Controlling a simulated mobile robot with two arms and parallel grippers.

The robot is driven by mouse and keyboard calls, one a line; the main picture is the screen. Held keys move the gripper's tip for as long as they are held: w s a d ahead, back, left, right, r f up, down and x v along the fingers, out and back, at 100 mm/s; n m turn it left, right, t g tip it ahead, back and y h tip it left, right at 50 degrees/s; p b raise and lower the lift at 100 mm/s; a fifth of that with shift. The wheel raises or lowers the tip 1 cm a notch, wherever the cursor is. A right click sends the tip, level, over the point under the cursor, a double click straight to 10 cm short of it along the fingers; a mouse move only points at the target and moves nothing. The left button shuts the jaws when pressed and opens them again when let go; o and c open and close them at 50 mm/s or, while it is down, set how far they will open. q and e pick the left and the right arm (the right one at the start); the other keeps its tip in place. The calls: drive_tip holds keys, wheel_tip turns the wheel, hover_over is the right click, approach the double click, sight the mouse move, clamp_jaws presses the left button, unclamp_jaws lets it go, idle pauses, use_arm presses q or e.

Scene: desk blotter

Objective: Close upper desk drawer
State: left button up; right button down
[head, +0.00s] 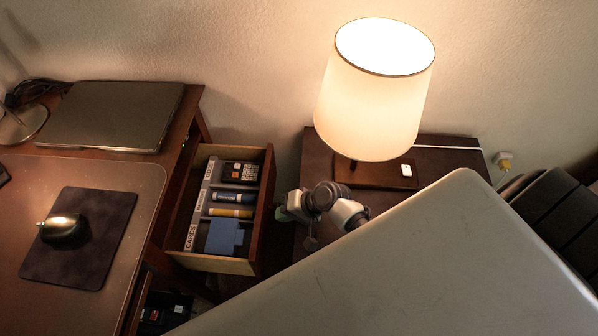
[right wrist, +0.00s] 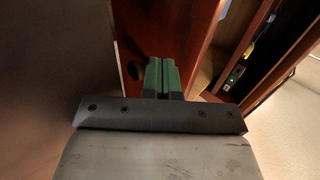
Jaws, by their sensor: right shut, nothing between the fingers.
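The upper desk drawer (head: 265,200) is pulled out from the right side of the desk (head: 188,125), its inside showing from above. Its reddish-brown front panel (right wrist: 165,28) fills the middle of the right wrist view, with a dark round spot on it. My right gripper (head: 281,207) is just to the right of the drawer front in the head view. Its green fingers (right wrist: 162,76) are shut together, empty, and point at the front panel. I cannot tell whether they touch it. My left gripper is in neither view.
The drawer holds a calculator (head: 241,172), a blue item (head: 224,237) and a labelled divider. A lower open compartment (head: 165,308) shows below. A lit lamp (head: 375,95) stands on a side table (head: 318,160) behind my right arm. A laptop (head: 115,115) and mouse (head: 62,229) are on the desk.

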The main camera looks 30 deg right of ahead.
drive_tip(key=shift+w+a+r, duration=0.15)
drive_tip(key=shift+w+a, duration=0.55)
drive_tip(key=shift+a, duration=0.2)
drive_tip(key=shift+w+a, duration=0.15)
drive_tip(key=shift+a, duration=0.1)
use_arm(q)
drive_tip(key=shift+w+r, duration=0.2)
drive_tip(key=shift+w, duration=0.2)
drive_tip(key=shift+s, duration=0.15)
